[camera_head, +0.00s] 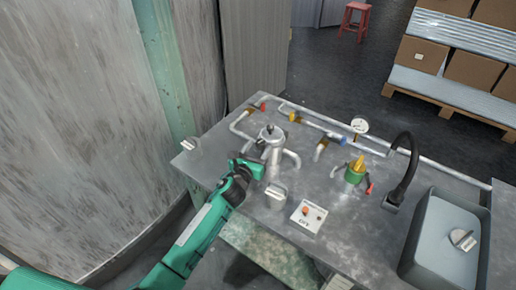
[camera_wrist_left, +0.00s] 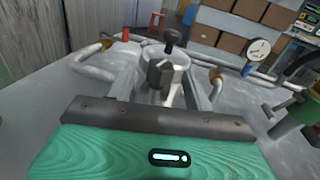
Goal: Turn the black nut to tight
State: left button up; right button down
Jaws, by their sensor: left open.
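The black nut (camera_head: 270,128) sits on top of a grey metal fitting (camera_head: 272,139) at the left part of the metal table. My left gripper (camera_head: 257,163) is just in front of the fitting, lower than the nut in the picture. It is open and does not hold the nut. In the left wrist view its fingers reach forward on both sides of the fitting's lower part; whether they touch it I cannot tell. My right gripper is not in view.
Pipes with valves and a gauge (camera_head: 359,126) run along the table's back. A green fitting with a yellow top (camera_head: 355,172), a black tap (camera_head: 405,165) and a sink (camera_head: 425,245) stand to the right. A small white box (camera_head: 308,216) lies in front.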

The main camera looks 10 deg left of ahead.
pick_arm(q)
jog(key=shift+w, duration=0.35)
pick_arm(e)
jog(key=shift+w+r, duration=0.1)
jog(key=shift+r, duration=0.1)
pick_arm(q)
jog(key=c, duration=1)
